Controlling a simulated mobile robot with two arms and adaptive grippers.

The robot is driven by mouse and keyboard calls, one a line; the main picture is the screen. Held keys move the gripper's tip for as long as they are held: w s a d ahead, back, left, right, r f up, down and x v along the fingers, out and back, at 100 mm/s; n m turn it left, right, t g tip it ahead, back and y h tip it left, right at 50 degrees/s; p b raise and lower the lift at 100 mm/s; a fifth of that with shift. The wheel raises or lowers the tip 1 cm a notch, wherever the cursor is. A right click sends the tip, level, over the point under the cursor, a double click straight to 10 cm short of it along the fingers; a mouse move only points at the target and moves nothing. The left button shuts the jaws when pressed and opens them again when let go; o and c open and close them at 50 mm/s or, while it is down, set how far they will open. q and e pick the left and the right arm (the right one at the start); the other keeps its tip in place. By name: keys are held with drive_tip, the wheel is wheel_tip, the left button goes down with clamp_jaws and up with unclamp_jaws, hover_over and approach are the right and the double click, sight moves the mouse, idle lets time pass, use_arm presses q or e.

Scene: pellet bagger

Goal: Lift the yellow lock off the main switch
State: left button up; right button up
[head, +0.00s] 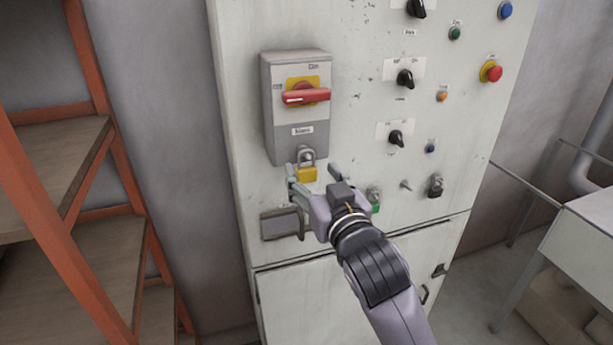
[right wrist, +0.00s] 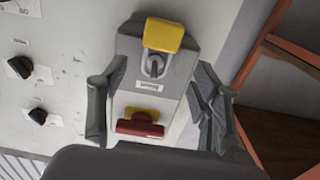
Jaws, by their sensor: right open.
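The yellow lock (head: 306,174) hangs by its grey shackle at the bottom of the grey main switch box (head: 296,136), below the red handle (head: 305,96) on its yellow plate. My right gripper (head: 315,173) is open in front of the cabinet, with its fingers to either side of the lock in the head view. In the right wrist view the picture is turned over: the lock (right wrist: 163,35) shows at the top, beyond the open fingers, and nothing is held. Whether a finger touches the lock or box cannot be told. My left gripper is not in view.
A dark recessed handle (head: 282,224) is below left. Knobs and buttons cover the upper right. An orange shelf (head: 60,180) stands left.

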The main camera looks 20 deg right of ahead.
sight(303, 157)
drive_tip(key=w, duration=0.2)
drive_tip(key=w+b, duration=0.1)
drive_tip(key=w, duration=0.1)
drive_tip(key=shift+w+d+f, duration=0.1)
drive_tip(key=shift+d+f, duration=0.05)
drive_tip(key=shift+f, duration=0.05)
drive_tip(key=shift+r, duration=0.1)
drive_tip(key=shift+s, duration=0.2)
drive_tip(key=shift+c, duration=0.5)
drive_tip(key=c, duration=1.3)
